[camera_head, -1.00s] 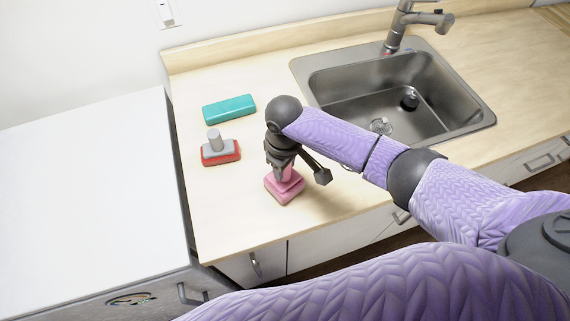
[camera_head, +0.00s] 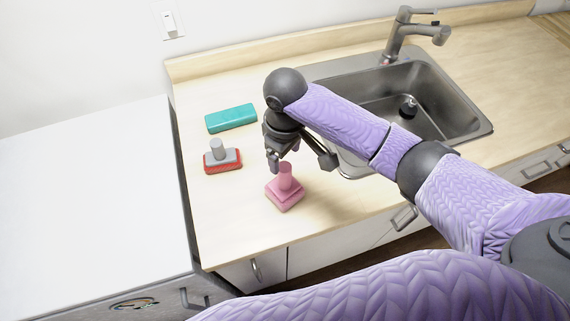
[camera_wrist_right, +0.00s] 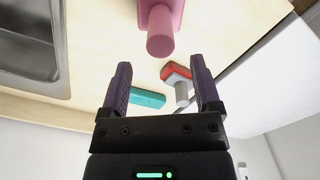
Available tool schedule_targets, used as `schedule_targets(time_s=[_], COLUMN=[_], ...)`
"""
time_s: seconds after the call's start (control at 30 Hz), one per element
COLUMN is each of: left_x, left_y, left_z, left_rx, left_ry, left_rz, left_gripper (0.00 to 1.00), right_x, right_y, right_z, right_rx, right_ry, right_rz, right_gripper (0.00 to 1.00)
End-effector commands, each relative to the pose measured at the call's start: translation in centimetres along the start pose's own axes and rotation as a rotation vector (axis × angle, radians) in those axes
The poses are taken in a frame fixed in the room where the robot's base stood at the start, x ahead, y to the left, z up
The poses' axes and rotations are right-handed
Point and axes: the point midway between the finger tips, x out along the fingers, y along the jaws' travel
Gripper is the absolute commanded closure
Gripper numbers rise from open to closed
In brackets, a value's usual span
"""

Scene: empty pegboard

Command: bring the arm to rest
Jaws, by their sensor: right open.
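My right arm (camera_head: 345,128) reaches in from the right over the counter. My right gripper (camera_head: 276,158) is open and empty, just above and behind a pink handled block (camera_head: 285,196) standing upright on the counter. In the wrist view the two fingers of my right gripper (camera_wrist_right: 160,88) are spread apart with nothing between them. The pink block's round handle (camera_wrist_right: 160,42) points toward the camera beyond the fingertips, apart from them. My left gripper is not in view.
A teal block (camera_head: 231,118) and a red-and-grey handled block (camera_head: 222,157) sit on the wooden counter (camera_head: 225,220) to the left. A steel sink (camera_head: 440,110) with a faucet (camera_head: 400,35) is at the right. A white surface (camera_head: 80,190) adjoins at left.

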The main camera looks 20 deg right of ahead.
Motion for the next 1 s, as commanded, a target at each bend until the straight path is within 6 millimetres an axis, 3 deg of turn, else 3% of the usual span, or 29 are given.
schedule_targets(time_s=[0.1,0.2,0.67,0.77,0.83,0.9,1.0], left_x=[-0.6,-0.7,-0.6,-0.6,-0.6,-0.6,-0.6], left_y=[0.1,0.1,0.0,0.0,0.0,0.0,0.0], left_z=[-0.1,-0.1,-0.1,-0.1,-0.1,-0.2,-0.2], left_rx=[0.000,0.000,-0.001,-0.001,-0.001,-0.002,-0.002], left_ry=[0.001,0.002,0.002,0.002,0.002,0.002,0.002], left_rz=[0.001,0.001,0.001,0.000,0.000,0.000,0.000], left_gripper=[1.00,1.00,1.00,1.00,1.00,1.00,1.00], right_x=[-2.6,-3.6,-3.7,-2.7,-1.3,-0.1,0.8], right_y=[0.0,0.0,-0.1,-1.5,-3.8,-6.0,-7.8], right_z=[-0.1,0.0,0.0,0.4,1.1,2.2,4.1], right_rx=[-0.001,0.000,-0.001,-0.014,-0.022,-0.002,0.065], right_ry=[0.002,0.000,0.000,0.026,0.081,0.153,0.235], right_rz=[0.001,-0.001,-0.002,-0.026,-0.063,-0.098,-0.116], right_gripper=[0.19,0.19,0.19,0.19,0.19,0.19,0.19])
